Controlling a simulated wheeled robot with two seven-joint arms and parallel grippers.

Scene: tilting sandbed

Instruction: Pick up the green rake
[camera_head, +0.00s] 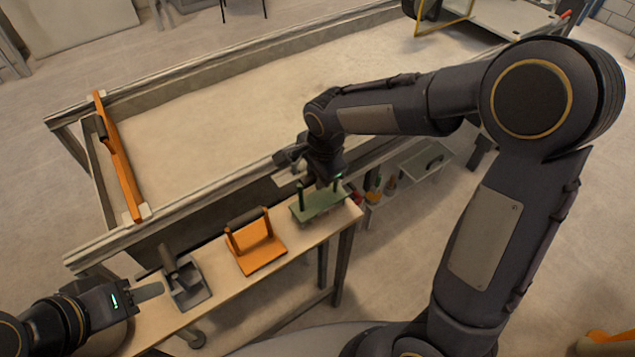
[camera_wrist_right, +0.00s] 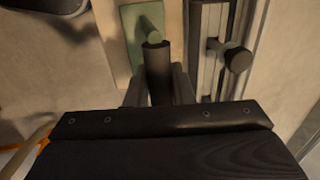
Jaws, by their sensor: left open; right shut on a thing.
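The green rake (camera_head: 319,206) is a flat green plate with two upright posts, at the right end of the narrow wooden table. My right gripper (camera_head: 322,182) is above it, shut on its handle. In the right wrist view the rake's green plate (camera_wrist_right: 131,35) and dark handle (camera_wrist_right: 158,75) show between the fingers. I cannot tell whether the plate touches the table. My left gripper (camera_head: 148,291) is open and empty near the table's left end, beside a grey tool.
The grey tool (camera_head: 190,295) and an orange tool (camera_head: 262,256) stand on the wooden table (camera_head: 222,298). Behind it is the large sandbed (camera_head: 215,130), with an orange bar (camera_head: 122,165) across its left end. A low shelf (camera_head: 415,165) with small items is right of the table.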

